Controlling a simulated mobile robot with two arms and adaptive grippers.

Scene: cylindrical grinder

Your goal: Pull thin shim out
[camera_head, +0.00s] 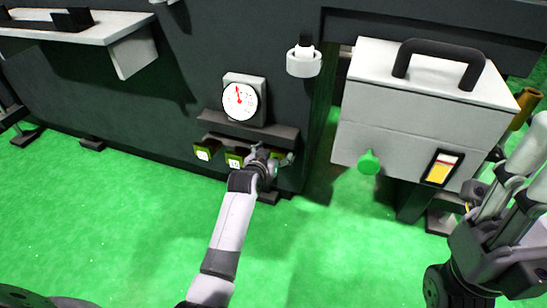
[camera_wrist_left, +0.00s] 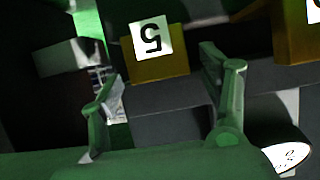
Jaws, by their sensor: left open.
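Yellow-green blocks with white number tags sit under a dark ledge in the head view, one at the left (camera_head: 203,153) and one in the middle (camera_head: 235,160). In the left wrist view, a yellow block tagged 5, upside down (camera_wrist_left: 160,66), lies beyond the gap between my fingers. Part of another yellow block (camera_wrist_left: 293,35) shows at the top right. Which block is the thin shim I cannot tell. My left gripper (camera_head: 272,158) is open at the right end of the ledge; its fingers (camera_wrist_left: 158,85) stand apart with nothing held.
A round dial gauge (camera_head: 240,100) is mounted above the ledge (camera_head: 245,130). A white box (camera_head: 425,115) with a black handle, green knob (camera_head: 369,162) and yellow switch (camera_head: 441,169) stands to the right. A white cup (camera_head: 304,65) is on the machine. The green floor in front is clear.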

